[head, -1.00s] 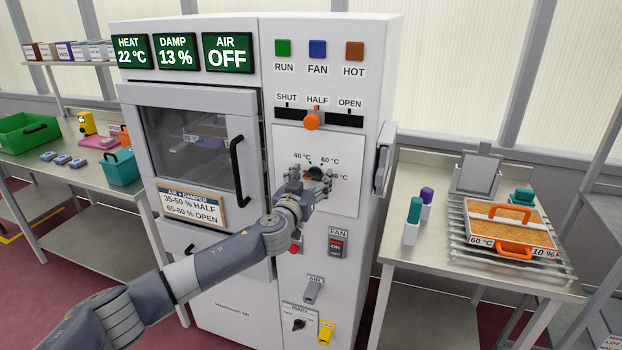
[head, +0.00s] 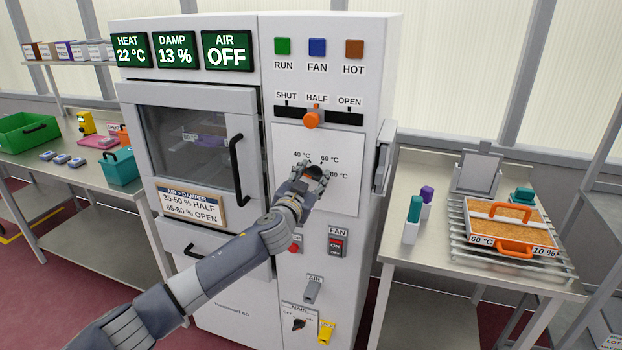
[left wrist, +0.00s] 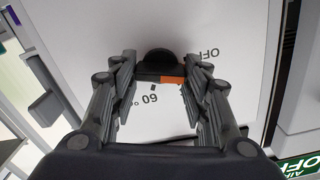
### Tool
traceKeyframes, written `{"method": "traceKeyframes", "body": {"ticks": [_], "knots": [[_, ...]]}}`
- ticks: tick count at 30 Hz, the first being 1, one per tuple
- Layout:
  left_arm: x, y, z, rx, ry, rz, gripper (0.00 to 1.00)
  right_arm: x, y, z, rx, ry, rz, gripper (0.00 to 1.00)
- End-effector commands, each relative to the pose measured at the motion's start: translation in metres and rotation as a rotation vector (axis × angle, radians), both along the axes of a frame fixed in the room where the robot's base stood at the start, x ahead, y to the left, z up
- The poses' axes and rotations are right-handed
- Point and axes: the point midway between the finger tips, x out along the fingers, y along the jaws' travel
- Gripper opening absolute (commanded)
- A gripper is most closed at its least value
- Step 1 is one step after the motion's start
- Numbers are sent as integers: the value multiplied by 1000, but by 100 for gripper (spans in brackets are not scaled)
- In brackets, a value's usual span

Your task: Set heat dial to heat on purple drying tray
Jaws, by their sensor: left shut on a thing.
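The heat dial (left wrist: 157,59) is a dark knob with an orange mark on the white cabinet front. In the left wrist view the orange mark lies near the 60 °C tick, on the side toward OFF. My left gripper (head: 316,174) is shut on the dial, which its fingers largely hide in the head view; its fingers also flank the dial in the left wrist view (left wrist: 160,78). A purplish tray (head: 206,141) shows dimly behind the cabinet window, its label too small to read. The heat display (head: 131,51) reads 22 °C. My right gripper is out of view.
The damper slider (head: 312,120) above the dial stands at HALF. The fan switch (head: 338,246) and air lever (head: 313,289) sit below. An orange tray of grain (head: 515,247) stands on a rack at right. A side table (head: 80,178) holds bins at left.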

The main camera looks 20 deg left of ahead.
Motion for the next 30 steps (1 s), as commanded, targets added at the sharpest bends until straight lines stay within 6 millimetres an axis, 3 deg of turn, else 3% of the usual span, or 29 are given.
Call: {"method": "traceKeyframes", "body": {"ticks": [30], "knots": [[0, -3, -3, 968, -30, 0, 19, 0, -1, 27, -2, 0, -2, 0]]}}
